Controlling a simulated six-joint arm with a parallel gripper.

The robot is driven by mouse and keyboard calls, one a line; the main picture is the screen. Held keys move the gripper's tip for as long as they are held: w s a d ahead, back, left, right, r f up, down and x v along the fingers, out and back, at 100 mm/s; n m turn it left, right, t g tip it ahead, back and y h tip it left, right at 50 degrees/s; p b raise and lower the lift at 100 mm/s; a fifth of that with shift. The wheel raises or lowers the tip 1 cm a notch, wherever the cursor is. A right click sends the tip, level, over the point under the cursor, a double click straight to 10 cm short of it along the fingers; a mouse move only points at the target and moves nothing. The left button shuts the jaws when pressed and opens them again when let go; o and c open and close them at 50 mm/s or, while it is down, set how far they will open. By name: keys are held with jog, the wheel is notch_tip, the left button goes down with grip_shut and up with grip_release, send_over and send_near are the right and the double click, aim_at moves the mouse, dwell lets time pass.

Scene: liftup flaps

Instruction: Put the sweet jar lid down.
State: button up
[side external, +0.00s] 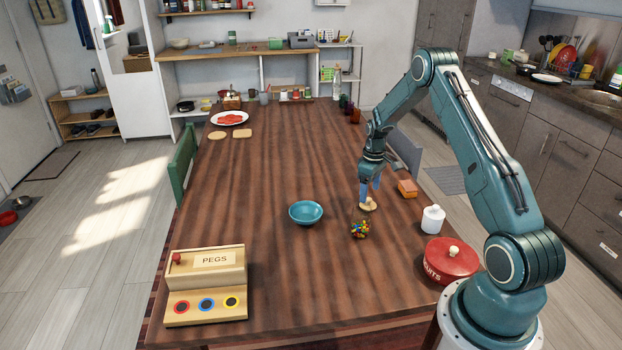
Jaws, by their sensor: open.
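The sweet jar (360,230), filled with small colourful sweets, stands open on the right half of the table. The light wooden lid (369,206) is just behind it and slightly right, apparently resting on the tabletop. My gripper (369,196) points down directly over the lid, with its blue fingers close to it. The jaws are open; whether the fingertips still touch the lid is too small to tell.
A teal bowl (306,212) stands left of the jar. An orange-brown box (407,188), a white lidded pot (433,219) and a red biscuit tin (450,260) are to the right. A PEGS box (206,285) sits front left.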

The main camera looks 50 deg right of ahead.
aim_at(368, 199)
notch_tip(368, 199, up, 8)
dwell(0.4)
dwell(0.4)
jog(key=s+a+r+t+h, duration=0.1)
jog(key=s+a+r, duration=0.1)
jog(key=a+r, duration=0.8)
jog(key=s+a+r+t, duration=0.1)
jog(key=s+a+r, duration=0.1)
jog(key=a+r, duration=0.85)
jog(key=s+a+r+t, duration=0.1)
jog(key=s+a, duration=0.6)
jog(key=s, duration=0.2)
jog(key=s+a+r+t+y, duration=0.1)
jog(key=s+a+t, duration=0.1)
jog(key=s+a, duration=0.6)
jog(key=shift+s+r+t, duration=0.3)
jog(key=shift+s+r, duration=0.05)
jog(key=shift+s, duration=0.4)
